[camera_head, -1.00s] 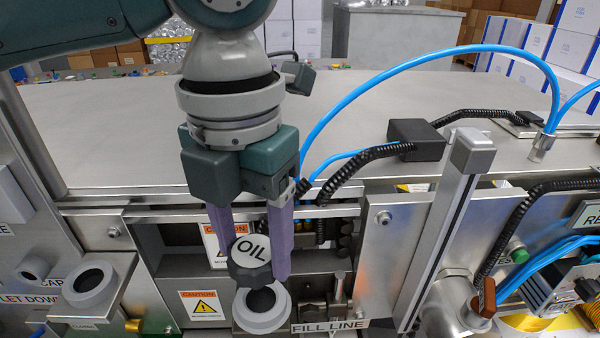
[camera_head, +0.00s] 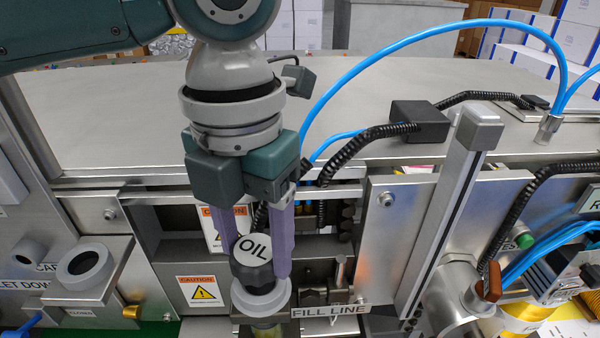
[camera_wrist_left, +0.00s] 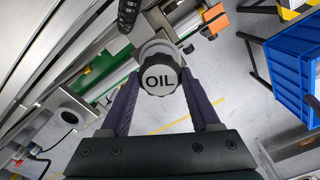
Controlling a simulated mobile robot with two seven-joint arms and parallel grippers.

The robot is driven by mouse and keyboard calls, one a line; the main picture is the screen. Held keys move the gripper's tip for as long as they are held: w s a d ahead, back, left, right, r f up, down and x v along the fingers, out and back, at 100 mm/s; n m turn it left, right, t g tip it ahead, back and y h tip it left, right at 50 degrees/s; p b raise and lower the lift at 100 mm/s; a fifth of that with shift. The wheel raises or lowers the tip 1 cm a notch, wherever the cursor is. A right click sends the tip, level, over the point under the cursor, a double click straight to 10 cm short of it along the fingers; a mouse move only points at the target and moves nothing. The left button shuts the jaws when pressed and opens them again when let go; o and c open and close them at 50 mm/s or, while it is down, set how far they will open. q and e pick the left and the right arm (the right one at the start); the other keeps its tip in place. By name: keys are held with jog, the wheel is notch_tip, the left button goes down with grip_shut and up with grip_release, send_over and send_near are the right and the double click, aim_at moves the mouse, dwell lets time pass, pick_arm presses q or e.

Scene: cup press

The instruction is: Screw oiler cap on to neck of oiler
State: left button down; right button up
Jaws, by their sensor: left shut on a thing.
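The oiler cap (camera_head: 253,262) is black with a ridged side and a white top reading OIL. My left gripper (camera_head: 257,270) has purple fingers shut on it from both sides, pointing down. The cap is upright, right over the grey ring-shaped oiler neck (camera_head: 264,304), and hides its opening. I cannot tell whether the cap touches the neck or is seated in it. Yellowish-green shows below the neck. In the left wrist view the cap (camera_wrist_left: 160,78) is between the two fingertips, with a grey rim just behind it. My right gripper is not in view.
A second grey ring-shaped port (camera_head: 85,270) stands to the left. A FILL LINE label (camera_head: 330,311) and a metal post (camera_head: 450,220) are to the right. Blue hoses (camera_head: 430,50) arch over the flat steel top (camera_head: 120,130). A blue bin (camera_wrist_left: 298,60) shows in the wrist view.

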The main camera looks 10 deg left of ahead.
aim_at(256, 249)
pick_arm(q)
jog(key=shift+p, duration=0.55)
dwell(1.0)
jog(key=shift+f+b, duration=0.95)
jog(key=shift+f, duration=0.35)
jog(key=shift+c, duration=0.2)
grip_release()
jog(key=shift+r, duration=0.1)
notch_tip(256, 249, up, 9)
jog(key=b, duration=0.2)
jog(key=shift+b, duration=0.35)
jog(key=shift+r, duration=0.45)
jog(key=shift+f, duration=0.1)
